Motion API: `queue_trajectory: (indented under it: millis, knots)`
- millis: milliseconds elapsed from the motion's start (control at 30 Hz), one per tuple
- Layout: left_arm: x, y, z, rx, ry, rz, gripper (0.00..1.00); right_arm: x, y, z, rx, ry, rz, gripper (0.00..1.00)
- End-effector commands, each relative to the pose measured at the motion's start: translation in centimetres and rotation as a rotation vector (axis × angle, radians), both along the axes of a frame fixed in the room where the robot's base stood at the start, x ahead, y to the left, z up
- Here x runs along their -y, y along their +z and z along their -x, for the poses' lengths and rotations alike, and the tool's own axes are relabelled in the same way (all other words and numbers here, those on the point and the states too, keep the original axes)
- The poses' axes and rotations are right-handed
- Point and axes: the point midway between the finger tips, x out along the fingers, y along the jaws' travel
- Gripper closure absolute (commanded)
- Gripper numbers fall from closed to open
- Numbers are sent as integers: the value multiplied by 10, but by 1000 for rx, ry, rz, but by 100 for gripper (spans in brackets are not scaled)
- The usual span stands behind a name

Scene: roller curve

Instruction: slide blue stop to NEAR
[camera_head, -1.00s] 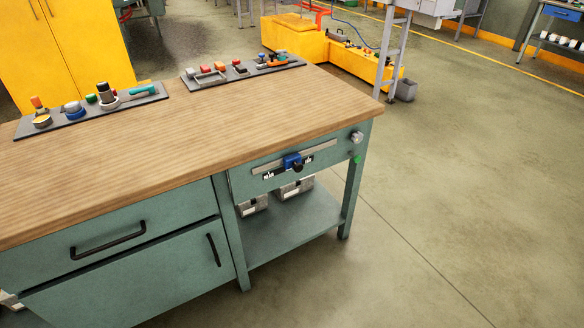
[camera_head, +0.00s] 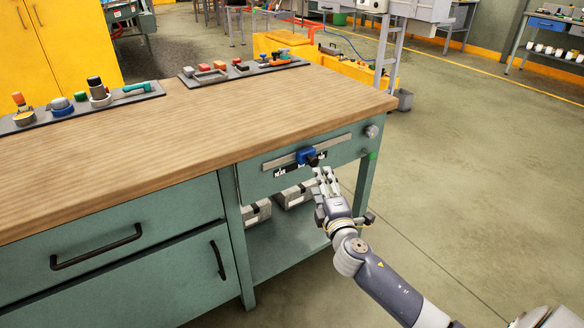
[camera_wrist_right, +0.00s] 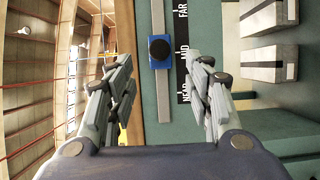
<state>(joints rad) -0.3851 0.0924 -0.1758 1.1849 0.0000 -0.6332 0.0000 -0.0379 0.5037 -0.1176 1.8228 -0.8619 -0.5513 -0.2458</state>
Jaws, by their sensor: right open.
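The blue stop (camera_head: 307,156) with its black round knob sits on a grey rail (camera_head: 338,142) on the bench's green front panel. In the right wrist view the stop (camera_wrist_right: 160,62) lies beside the MID mark of the black label strip (camera_wrist_right: 182,62), with FAR above and NEAR below. My right gripper (camera_head: 325,178) is in front of the panel, just below and right of the stop. Its fingers (camera_wrist_right: 164,66) are open, one on each side of the stop in the wrist picture, and do not visibly touch it. My left gripper is not in view.
The wooden bench top (camera_head: 200,120) overhangs the panel. A round silver knob (camera_head: 372,131) and a green button (camera_head: 373,155) are right of the rail. Grey boxes (camera_head: 296,194) stand on the shelf (camera_head: 280,240) below. The floor to the right is open.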

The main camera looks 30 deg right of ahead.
Motion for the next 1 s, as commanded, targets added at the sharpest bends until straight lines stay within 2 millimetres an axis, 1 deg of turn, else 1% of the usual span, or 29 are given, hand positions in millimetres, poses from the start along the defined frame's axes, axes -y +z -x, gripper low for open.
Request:
queue_trajectory:
  millis: [167, 400, 600, 767, 1000]
  knots:
    - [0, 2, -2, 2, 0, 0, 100, 7, 3, -19, 4, -2, 4, 53]
    - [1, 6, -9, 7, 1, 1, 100, 20, 1, -61, 2, -2, 2, 53]
    - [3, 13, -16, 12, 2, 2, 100, 29, 0, -88, 1, -1, -1, 53]
    - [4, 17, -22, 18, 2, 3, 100, 32, 0, -99, 0, 0, 0, 53]
    - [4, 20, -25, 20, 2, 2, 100, 33, 0, -101, -1, 0, 0, 53]
